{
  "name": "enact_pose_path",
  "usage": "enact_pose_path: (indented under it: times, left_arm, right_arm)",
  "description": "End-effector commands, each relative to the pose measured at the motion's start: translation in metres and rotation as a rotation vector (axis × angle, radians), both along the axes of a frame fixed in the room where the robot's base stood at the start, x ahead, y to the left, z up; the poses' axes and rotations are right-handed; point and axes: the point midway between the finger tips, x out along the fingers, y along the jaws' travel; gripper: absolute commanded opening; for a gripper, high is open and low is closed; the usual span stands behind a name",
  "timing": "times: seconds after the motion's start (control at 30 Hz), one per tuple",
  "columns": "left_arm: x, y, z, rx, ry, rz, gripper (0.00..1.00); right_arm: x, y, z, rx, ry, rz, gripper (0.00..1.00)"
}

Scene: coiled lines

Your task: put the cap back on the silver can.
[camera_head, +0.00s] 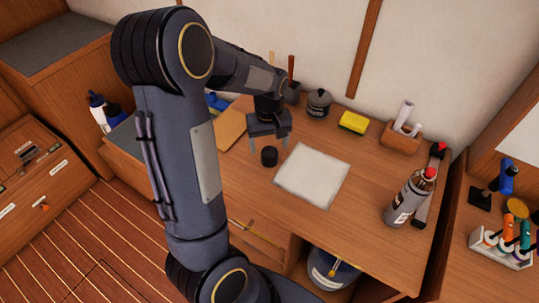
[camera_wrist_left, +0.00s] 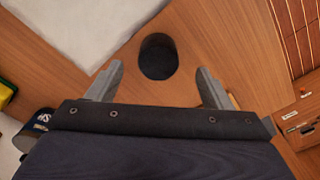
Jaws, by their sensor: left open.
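The silver can (camera_head: 408,197) stands upright near the right end of the wooden bench, with a red top showing and no cap on it. A small black cap (camera_head: 269,156) sits on the bench left of the white cloth; it also shows in the left wrist view (camera_wrist_left: 158,57). My left gripper (camera_head: 268,141) is open just above and behind the cap. In the left wrist view its two fingers (camera_wrist_left: 160,72) are spread, with the cap between and slightly beyond their tips, apart from both. My right gripper is not in view.
The white cloth (camera_head: 312,176) lies mid-bench. A dark lidded pot (camera_head: 319,103), a yellow sponge (camera_head: 353,123) and a wooden holder (camera_head: 401,137) stand along the back. A dark bar (camera_head: 432,190) lies behind the can. The bench is clear between cloth and can.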

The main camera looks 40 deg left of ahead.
Motion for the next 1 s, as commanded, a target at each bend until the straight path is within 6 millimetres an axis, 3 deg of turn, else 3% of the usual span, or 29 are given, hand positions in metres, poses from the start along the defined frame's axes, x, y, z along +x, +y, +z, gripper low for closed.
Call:
enact_pose_path:
  times: [0.3, 0.7, 1.0]
  left_arm:
    - [-0.001, -0.003, -0.044, -0.001, 0.005, 0.001, 0.74]
    - [0.000, -0.003, -0.048, 0.000, 0.000, 0.000, 0.74]
    - [0.000, -0.003, -0.048, 0.000, 0.001, 0.000, 0.37]
  right_arm:
    - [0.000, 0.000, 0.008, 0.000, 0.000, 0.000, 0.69]
    - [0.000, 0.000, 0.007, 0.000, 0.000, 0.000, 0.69]
    - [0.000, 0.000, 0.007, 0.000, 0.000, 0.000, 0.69]
